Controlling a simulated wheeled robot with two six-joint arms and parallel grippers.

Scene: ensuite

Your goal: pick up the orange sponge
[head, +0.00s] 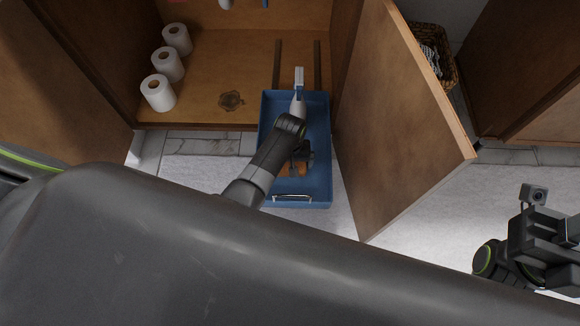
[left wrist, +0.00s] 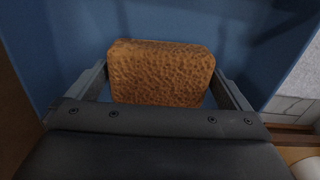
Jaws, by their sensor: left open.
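The orange sponge (left wrist: 160,75) lies in the blue pull-out tray (head: 320,185). In the left wrist view it is a brown-orange pitted block between the two fingers of my left gripper (left wrist: 160,88). The fingers are apart, one on each side of it, with a small gap visible on the right. In the head view my left gripper (head: 298,163) is down over the tray, and only a bit of the sponge (head: 292,171) shows beneath it. My right gripper (head: 548,245) is at the far right, away from the tray; its fingers are unclear.
A white spray bottle (head: 298,104) stands at the back of the tray. Several toilet rolls (head: 168,64) stand left in the wooden cabinet. An open cabinet door (head: 395,130) is close to the tray's right side. A wicker basket (head: 436,55) is behind the door.

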